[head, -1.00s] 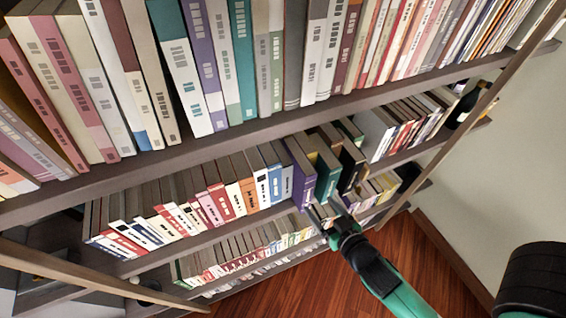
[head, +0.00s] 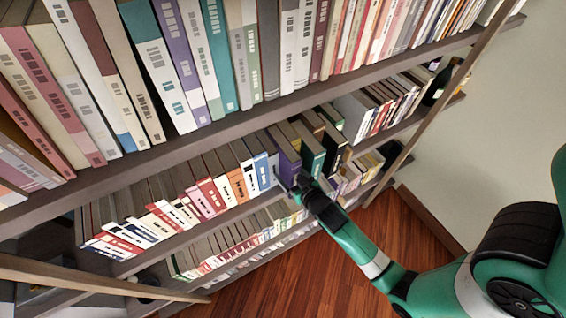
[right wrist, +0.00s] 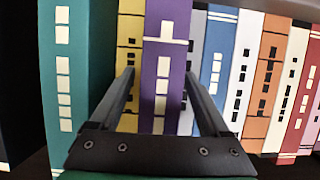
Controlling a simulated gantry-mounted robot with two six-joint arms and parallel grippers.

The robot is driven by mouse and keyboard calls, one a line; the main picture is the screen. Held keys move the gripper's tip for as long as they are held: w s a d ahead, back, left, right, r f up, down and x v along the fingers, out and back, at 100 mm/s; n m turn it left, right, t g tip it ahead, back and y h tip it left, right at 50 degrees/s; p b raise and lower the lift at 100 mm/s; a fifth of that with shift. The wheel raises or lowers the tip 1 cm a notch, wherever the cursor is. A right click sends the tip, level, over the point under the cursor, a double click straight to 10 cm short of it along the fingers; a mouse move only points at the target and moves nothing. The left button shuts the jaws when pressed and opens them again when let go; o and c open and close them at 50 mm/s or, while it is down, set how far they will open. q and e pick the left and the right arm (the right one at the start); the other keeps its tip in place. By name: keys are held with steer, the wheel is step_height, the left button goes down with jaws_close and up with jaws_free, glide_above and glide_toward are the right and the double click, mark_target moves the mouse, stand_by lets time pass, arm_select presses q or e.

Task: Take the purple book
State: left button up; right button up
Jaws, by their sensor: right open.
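The purple book (head: 288,158) stands upright in the row on the middle shelf in the head view, between white and blue books on its left and a dark green one on its right. In the right wrist view its purple spine (right wrist: 165,50) is near the centre, with white label blocks. My right gripper (head: 301,181) is open in front of this spine. In the right wrist view its fingers (right wrist: 160,76) lie either side of the purple spine, over the yellow book and the grey book; contact cannot be told. My left gripper is not in view.
A yellow book (right wrist: 131,40) and a teal book (right wrist: 75,70) stand left of the purple one in the right wrist view; a blue book (right wrist: 215,60) is to its right. The upper shelf (head: 230,121) overhangs the row. A dark bottle (head: 440,83) stands at the shelf's right end.

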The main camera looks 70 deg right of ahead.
jaws_close()
stand_by(0.4)
stand_by(0.9)
steer(key=shift+r, duration=0.2)
